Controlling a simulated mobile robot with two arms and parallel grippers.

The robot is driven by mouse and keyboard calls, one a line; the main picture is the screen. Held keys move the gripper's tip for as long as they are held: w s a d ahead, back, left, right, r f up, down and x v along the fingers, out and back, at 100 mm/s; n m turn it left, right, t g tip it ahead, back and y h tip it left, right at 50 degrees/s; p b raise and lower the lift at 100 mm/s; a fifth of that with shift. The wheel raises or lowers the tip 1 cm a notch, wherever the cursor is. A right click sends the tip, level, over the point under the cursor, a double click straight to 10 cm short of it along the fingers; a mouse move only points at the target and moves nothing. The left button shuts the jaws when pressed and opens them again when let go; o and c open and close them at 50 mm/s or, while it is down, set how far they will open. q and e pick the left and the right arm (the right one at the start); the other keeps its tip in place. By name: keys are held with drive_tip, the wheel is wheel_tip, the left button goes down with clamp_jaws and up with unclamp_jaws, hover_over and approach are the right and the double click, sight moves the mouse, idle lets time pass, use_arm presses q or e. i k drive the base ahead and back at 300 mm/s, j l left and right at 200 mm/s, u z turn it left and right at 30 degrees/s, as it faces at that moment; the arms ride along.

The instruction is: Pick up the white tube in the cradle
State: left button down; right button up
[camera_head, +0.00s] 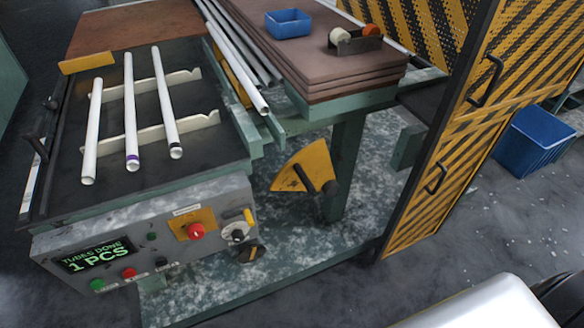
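Three white tubes rest side by side across a cradle of two pale notched rails (188,76) on the dark bed of a machine at left. The left tube (92,130) is plain white. The middle tube (130,110) has a purple band near its near end. The right tube (165,105) has a dark band near its near end. The near ends of all three stick out past the nearer rail. Neither of my grippers shows in this view, and nothing is touching the tubes.
The machine's front panel (150,235) has buttons, knobs and a display reading "TUBES DONE 1 PCS". More long tubes (238,60) lie right of the bed. A worktable (335,85) holds a blue bin (288,22) and tape dispenser. A yellow-black mesh guard (440,170) stands at right.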

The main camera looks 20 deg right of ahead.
sight(262, 107)
drive_tip(key=i+l, duration=0.1)
drive_tip(key=l, duration=0.2)
drive_tip(key=i+l, duration=0.1)
drive_tip(key=l, duration=0.5)
drive_tip(key=i+l+u, duration=0.1)
drive_tip(key=l+u, duration=0.2)
drive_tip(key=u, duration=0.15)
drive_tip(key=l+u, duration=0.25)
drive_tip(key=u, duration=0.2)
drive_tip(key=l+u, duration=0.45)
drive_tip(key=i+j, duration=0.05)
drive_tip(key=j, duration=0.05)
